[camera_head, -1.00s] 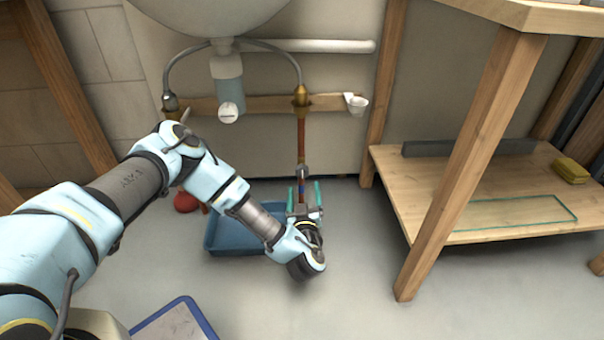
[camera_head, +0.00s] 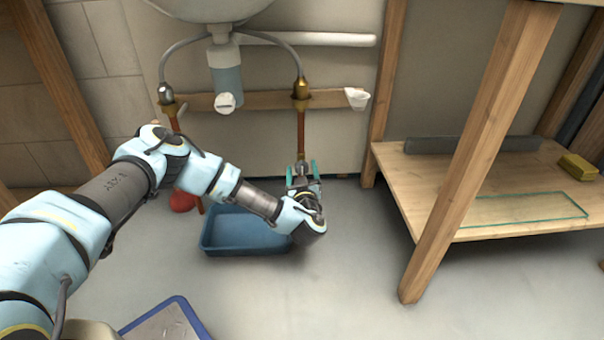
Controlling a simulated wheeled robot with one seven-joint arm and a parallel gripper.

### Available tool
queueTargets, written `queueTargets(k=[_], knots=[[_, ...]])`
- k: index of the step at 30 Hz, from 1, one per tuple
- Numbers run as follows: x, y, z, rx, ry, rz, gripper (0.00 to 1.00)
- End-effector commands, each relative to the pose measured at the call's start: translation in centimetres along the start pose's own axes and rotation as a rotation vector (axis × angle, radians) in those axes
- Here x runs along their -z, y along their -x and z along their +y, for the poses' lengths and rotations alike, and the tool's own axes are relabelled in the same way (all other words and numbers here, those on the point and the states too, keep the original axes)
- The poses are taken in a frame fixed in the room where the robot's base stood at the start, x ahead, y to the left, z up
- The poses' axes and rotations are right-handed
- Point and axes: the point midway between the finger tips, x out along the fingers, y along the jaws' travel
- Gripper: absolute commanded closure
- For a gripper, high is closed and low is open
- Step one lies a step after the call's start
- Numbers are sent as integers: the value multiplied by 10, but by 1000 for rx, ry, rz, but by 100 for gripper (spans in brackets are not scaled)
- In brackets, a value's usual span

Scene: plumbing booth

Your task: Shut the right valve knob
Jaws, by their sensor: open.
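The right copper pipe (camera_head: 301,130) runs down from a brass fitting (camera_head: 301,90) under the sink. The right valve (camera_head: 301,161) is a small grey metal body at the pipe's lower end. Its knob is largely hidden by my gripper, so its angle cannot be told. My gripper (camera_head: 302,170) is open, its two teal fingers pointing up and away, one on each side of the valve's lower part. I cannot tell whether they touch it. My arm comes in from the left and covers the lower part of the left pipe (camera_head: 173,116).
A blue tray (camera_head: 222,243) lies on the floor left of and below my gripper. A red object (camera_head: 182,201) is behind my arm. A wooden bench (camera_head: 460,160) with a shelf stands right. A blue-rimmed panel (camera_head: 178,302) lies at the front. The floor right of the tray is clear.

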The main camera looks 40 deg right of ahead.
Motion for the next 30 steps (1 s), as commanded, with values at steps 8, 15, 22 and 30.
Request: queueTargets(k=[8,15,22,30], knots=[[1,-1,0,0,0,0,20],[0,-1,0,0,0,0,47],[0,-1,0,0,0,0,73],[0,-1,0,0,0,0,100]])
